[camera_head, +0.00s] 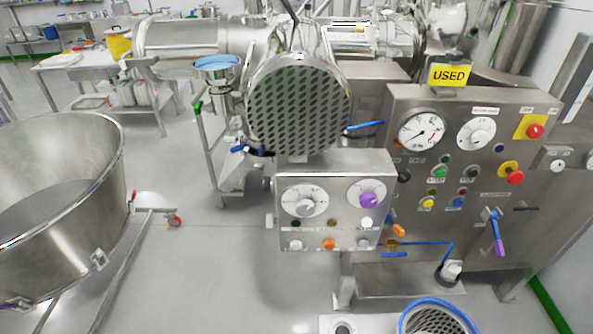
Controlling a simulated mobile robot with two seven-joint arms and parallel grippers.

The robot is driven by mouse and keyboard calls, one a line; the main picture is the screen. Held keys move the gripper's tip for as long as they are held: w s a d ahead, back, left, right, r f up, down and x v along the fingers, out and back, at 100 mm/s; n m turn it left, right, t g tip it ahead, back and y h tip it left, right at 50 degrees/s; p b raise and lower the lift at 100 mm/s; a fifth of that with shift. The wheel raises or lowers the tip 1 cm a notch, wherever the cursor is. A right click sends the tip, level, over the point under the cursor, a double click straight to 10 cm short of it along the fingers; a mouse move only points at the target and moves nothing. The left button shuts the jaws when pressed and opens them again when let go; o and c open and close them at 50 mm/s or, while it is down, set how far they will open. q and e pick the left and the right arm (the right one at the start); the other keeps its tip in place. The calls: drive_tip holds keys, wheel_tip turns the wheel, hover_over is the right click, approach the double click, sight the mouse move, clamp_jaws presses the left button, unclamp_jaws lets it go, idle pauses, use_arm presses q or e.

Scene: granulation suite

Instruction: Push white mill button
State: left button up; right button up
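A small steel control box (335,215) stands in the middle, below a round perforated steel disc (297,105). Its front has a white dial (304,201), a purple knob (369,198) and two rows of small buttons. A white button (295,244) is at the lower left. Another white button (364,243) is at the lower right, with an orange button (329,244) between them. A pale button (366,222) sits in the row above. The labels are too small to read, so I cannot tell which white button is the mill's. Neither gripper is in view.
A larger steel panel (460,215) with gauges, coloured buttons and red stops stands at right, under a yellow "USED" sign (450,75). A big steel bowl (60,200) is at left. A blue-rimmed container (437,318) is at the bottom. Open floor (200,270) lies between bowl and box.

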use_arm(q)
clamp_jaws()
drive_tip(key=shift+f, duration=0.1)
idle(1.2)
